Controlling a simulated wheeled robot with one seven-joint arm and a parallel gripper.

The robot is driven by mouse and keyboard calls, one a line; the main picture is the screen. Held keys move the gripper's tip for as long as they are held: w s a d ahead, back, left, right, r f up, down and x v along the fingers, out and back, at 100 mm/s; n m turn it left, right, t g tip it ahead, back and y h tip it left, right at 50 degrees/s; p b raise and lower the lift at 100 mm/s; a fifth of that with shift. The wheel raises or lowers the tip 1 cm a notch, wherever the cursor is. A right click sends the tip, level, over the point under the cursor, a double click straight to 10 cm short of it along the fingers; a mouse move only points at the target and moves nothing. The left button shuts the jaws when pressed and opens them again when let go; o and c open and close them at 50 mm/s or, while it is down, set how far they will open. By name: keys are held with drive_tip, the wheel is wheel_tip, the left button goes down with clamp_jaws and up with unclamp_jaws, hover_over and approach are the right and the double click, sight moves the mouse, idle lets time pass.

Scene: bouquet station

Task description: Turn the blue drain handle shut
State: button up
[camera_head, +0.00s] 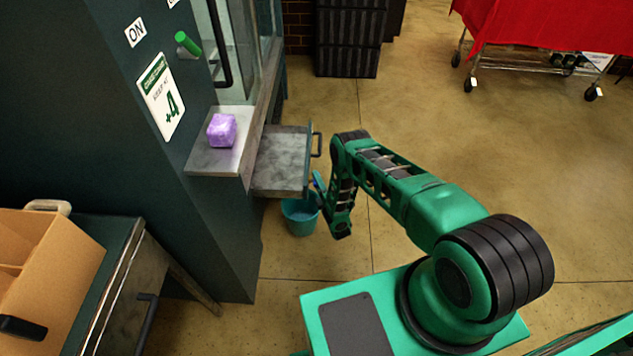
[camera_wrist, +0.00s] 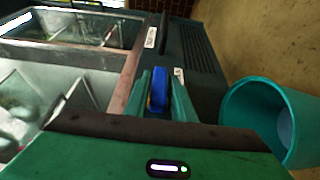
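The blue drain handle (camera_wrist: 158,92) stands upright in the middle of the wrist view, between the two green fingers of my gripper (camera_wrist: 166,90). The fingers are apart on either side of it. I cannot tell whether both touch it. My arm hides most of that spot and the fingers there.
A teal bucket (camera_head: 300,216) stands on the floor under the drawer and shows at the wrist view's right (camera_wrist: 268,118). The open metal drawer (camera_head: 281,165) juts out above it. A purple block (camera_head: 221,130) sits on the ledge.

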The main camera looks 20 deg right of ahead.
clamp_jaws()
